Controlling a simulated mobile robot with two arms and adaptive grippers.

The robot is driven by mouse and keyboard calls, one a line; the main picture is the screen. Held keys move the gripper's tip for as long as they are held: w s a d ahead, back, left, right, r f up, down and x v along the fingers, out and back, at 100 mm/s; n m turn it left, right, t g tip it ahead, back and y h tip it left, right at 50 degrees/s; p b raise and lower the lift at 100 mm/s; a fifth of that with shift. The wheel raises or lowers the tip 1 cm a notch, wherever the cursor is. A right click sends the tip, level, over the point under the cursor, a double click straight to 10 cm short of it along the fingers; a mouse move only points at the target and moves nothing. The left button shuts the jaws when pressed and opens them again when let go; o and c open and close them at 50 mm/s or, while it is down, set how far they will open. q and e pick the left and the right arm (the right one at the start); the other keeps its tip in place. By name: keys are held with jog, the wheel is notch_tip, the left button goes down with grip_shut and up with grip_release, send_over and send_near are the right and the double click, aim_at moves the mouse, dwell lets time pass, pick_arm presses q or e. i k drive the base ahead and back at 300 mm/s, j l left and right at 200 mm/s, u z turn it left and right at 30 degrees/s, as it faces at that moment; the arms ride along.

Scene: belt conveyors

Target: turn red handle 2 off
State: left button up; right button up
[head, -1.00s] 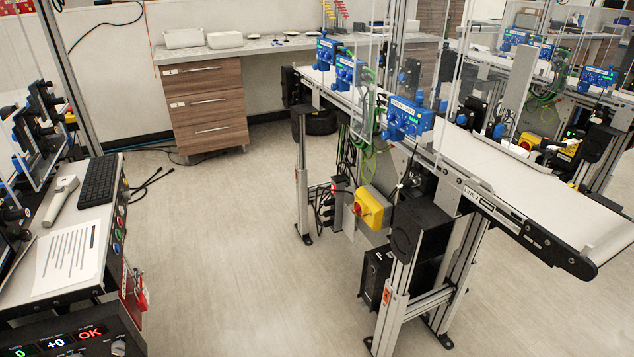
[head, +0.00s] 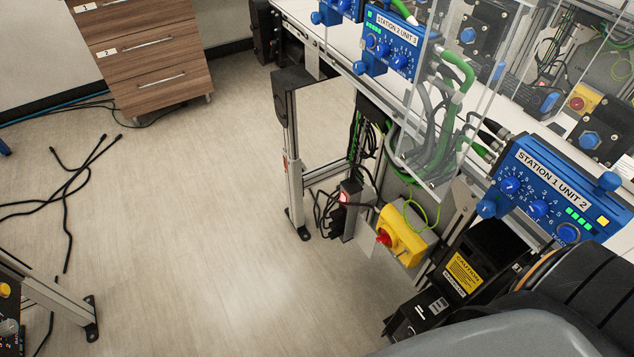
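A red rotary handle (head: 384,237) sits on the front of a yellow switch box (head: 402,236), low on the side of the conveyor frame, right of the picture's middle. The handle shows nearly side-on, so its on or off position cannot be told. No number is readable on it. A second yellow box with a red handle (head: 577,103) shows farther back at the upper right, behind the near conveyor. Neither gripper is in view. A grey and black part of my own arm fills the lower right corner, in front of the conveyor.
A blue panel (head: 546,190) marked "STATION 1 UNIT 2" stands above and right of the near box. A black box with a caution label (head: 466,272) is just right of it. A conveyor leg (head: 291,170) stands left.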

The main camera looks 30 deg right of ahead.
aim_at(384, 236)
jog(key=i, duration=0.95)
jog(key=i+j+z, duration=0.1)
jog(key=z, duration=0.3)
jog(key=i+j+z, duration=0.2)
jog(key=z, duration=0.2)
jog(key=i+j+z, duration=0.2)
jog(key=z, duration=0.2)
